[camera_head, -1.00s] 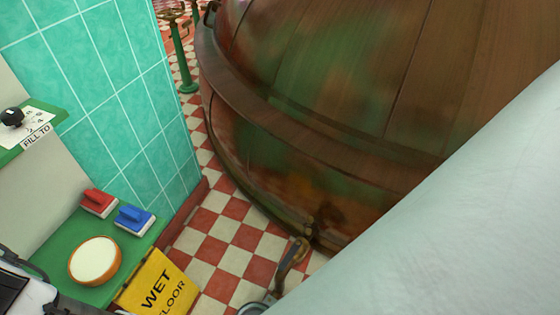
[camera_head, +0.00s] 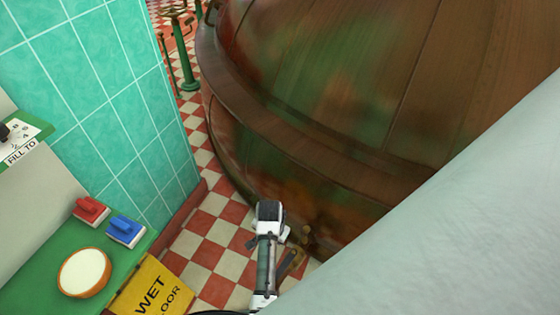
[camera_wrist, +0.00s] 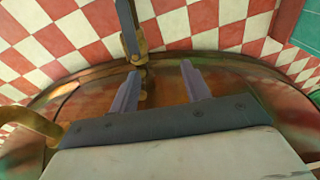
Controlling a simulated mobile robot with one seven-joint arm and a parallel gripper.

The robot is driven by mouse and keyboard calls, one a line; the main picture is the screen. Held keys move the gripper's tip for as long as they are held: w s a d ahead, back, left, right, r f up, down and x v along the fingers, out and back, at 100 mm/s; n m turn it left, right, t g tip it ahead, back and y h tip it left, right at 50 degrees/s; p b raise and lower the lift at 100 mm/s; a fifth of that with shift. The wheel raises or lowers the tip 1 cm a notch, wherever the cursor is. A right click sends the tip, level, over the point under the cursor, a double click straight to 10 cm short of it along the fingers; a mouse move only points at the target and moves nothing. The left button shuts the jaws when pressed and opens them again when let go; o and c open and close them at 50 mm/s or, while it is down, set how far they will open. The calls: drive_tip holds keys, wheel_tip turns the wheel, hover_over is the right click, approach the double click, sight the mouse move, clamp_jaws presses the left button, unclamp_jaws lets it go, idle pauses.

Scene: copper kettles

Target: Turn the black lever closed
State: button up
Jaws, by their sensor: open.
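The black lever (camera_wrist: 129,27) shows at the top of the wrist view as a dark, narrow bar running down to a brass valve fitting (camera_wrist: 140,58). My gripper (camera_wrist: 160,68) is open and empty, its two grey fingers apart. The brass fitting shows by the left fingertip, partly between the fingers; I cannot tell if they touch. In the head view the brass valve (camera_head: 309,238) is low on the kettle's side, and the lever (camera_head: 288,262) is partly hidden behind my white and black wrist.
The large copper kettle (camera_head: 330,110) fills the right and centre. Checkered floor (camera_head: 215,240) is clear between.

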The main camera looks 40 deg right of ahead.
drive_tip(key=s+f+m+g+y, duration=0.1)
drive_tip(key=s+f, duration=0.3)
drive_tip(key=s, duration=0.2)
drive_tip(key=f, duration=0.4)
drive_tip(key=f+b, duration=0.1)
drive_tip(key=f, duration=0.3)
drive_tip(key=f+b, duration=0.1)
drive_tip(key=f, duration=0.4)
drive_tip(key=shift+w+d, duration=0.15)
drive_tip(key=shift+w, duration=0.15)
drive_tip(key=shift+c, duration=0.2)
clamp_jaws()
